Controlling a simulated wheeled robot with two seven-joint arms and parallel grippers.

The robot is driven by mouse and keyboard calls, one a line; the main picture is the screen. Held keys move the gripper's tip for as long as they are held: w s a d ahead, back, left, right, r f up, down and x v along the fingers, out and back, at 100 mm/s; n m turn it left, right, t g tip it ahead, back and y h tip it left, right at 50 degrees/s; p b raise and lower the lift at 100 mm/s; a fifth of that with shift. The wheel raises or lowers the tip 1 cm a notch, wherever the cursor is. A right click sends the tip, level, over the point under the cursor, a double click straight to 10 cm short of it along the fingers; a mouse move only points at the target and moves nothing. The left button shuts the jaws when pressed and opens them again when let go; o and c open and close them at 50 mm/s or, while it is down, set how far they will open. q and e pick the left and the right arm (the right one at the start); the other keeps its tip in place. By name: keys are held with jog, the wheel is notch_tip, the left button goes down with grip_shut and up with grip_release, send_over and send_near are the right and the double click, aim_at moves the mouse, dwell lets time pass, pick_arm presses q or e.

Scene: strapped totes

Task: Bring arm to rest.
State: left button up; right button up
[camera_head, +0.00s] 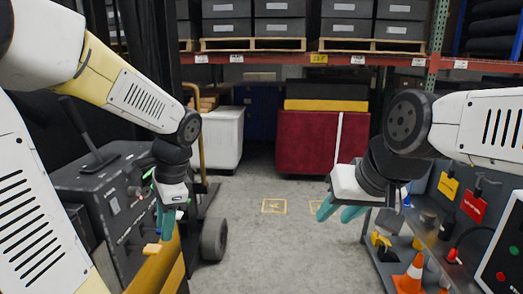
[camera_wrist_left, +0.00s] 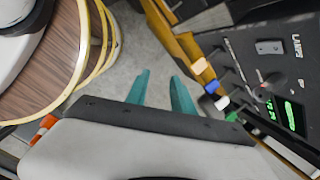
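My left gripper (camera_head: 165,226) hangs at the left, beside a dark control panel (camera_head: 112,195). Its teal fingers also show in the left wrist view (camera_wrist_left: 160,78), spread apart with nothing between them, so it is open and empty. My right gripper (camera_head: 334,214) is at the right, in front of a tool bench. Its two teal fingers point down and left with a gap between them and nothing held. Both arms are bent and raised in front of me.
The forklift-like machine with the panel carries coloured levers (camera_wrist_left: 211,87). An orange cone (camera_head: 411,275) stands low at the right by the bench (camera_head: 432,245). A red bin (camera_head: 322,142) and a white bin (camera_head: 222,138) stand behind. Grey totes (camera_head: 280,28) sit on pallets above. Floor between is clear.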

pick_arm(q)
jog(key=s+d+r+n+t+h, duration=0.5)
jog(key=s+d+r+n+t, duration=0.1)
jog(key=n, duration=0.4)
jog(key=shift+s+d+r+n, duration=0.2)
jog(key=shift+d+r+n, duration=0.1)
jog(key=shift+d+r, duration=0.65)
